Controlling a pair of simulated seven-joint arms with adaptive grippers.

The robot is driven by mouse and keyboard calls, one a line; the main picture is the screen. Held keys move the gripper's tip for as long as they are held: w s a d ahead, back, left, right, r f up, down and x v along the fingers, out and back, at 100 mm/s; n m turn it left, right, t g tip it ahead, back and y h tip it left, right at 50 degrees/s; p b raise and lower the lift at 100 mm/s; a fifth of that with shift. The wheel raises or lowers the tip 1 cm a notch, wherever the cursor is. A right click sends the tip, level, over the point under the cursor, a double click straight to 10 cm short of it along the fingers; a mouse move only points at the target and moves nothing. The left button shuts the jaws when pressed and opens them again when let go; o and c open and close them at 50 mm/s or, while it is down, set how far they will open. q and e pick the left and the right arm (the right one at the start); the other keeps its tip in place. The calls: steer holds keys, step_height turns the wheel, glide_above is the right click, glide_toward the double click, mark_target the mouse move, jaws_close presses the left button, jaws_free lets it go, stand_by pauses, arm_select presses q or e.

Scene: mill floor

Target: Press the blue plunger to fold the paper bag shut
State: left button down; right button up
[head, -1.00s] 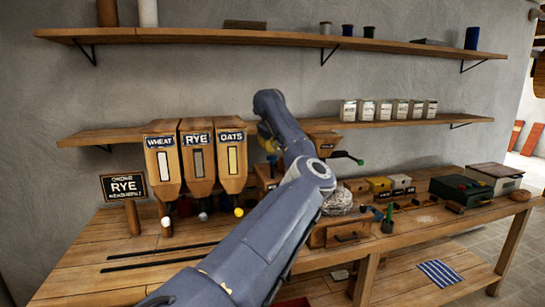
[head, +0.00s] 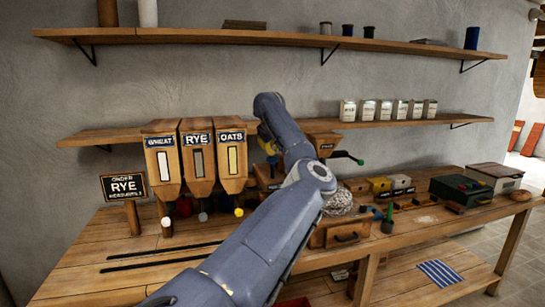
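My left arm crosses the middle of the head view, bends at the elbow and reaches toward the wall behind the bench. My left gripper (head: 268,146) is small and dark, with yellow near it, to the right of the oats bin. It is mostly hidden behind my own forearm, so its fingers cannot be made out. A wooden box with a dark label (head: 266,177) stands below it, partly covered by the arm. I cannot make out the blue plunger or the paper bag. My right gripper is not in view.
Wheat (head: 161,160), rye (head: 198,158) and oats (head: 231,158) bins stand at the left, near an order sign reading rye (head: 123,186). A wooden drawer box (head: 342,235), a green-handled tool (head: 388,219) and a dark green box (head: 460,190) stand to the right. Shelves run above.

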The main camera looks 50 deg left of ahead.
arm_select(q)
steer(key=shift+f, duration=1.7)
stand_by(1.6)
steer(key=shift+r, duration=0.15)
stand_by(0.3)
steer(key=shift+r, duration=2.45)
steer(key=shift+r, duration=0.1)
steer(key=shift+r, duration=2.4)
